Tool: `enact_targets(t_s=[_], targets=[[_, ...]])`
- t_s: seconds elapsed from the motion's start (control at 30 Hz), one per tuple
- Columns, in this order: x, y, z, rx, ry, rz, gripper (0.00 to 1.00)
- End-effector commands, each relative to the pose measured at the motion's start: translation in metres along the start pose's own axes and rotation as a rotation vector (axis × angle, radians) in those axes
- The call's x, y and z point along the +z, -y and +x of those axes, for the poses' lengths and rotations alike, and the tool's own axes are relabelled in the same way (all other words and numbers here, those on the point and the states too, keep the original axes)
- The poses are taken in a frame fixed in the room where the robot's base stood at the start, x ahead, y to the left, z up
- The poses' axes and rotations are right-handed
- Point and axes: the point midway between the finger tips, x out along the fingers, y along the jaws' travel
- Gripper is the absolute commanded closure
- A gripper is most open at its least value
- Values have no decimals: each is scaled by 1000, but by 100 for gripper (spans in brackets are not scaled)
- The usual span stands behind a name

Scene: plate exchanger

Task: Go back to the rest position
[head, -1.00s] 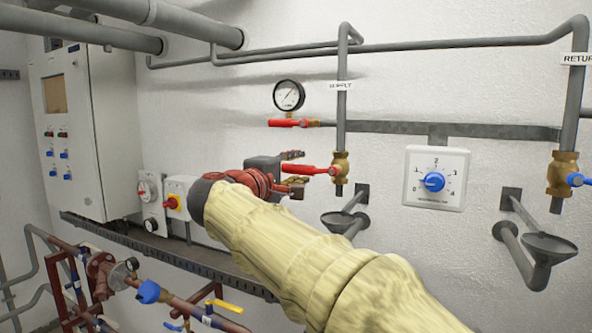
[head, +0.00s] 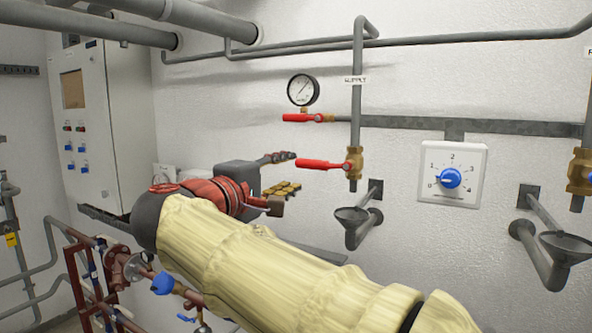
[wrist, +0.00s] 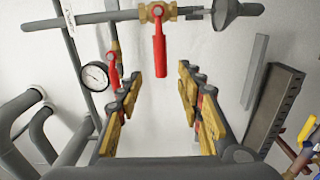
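My gripper (head: 283,172) is in front of the white wall, to the left of and slightly below the supply valve's red lever (head: 322,165). Its two yellow-padded fingers are spread apart with nothing between them. In the wrist view my gripper (wrist: 160,95) also shows open, with bare wall between the fingers and the red lever (wrist: 159,62) beyond their upper end. The lever points left from the brass valve (head: 354,163) on the supply pipe and is apart from the fingers.
A pressure gauge (head: 303,90) with a second red lever (head: 300,118) is above my gripper. A dial box (head: 451,175) and drain funnels (head: 352,216) are to the right. A control cabinet (head: 97,130) and red pipework (head: 120,270) are at the left.

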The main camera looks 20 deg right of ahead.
Motion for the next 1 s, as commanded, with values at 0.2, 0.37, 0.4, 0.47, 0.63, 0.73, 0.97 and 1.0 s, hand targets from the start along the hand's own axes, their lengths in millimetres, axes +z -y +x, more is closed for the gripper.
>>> enact_targets(t_s=[0.2, 0.37, 0.4, 0.47, 0.63, 0.73, 0.97, 1.0], targets=[[0, 0, -10, 0, 0, 0, 63], [0, 0, -10, 0, 0, 0, 63], [0, 0, -10, 0, 0, 0, 63], [0, 0, -10, 0, 0, 0, 63], [-1, 0, -10, 0, -4, 1, 63], [-10, 13, -10, -42, -35, 7, 63], [-24, 135, -30, -354, -130, -5, 63], [-19, 162, -37, -429, -141, 5, 63]])
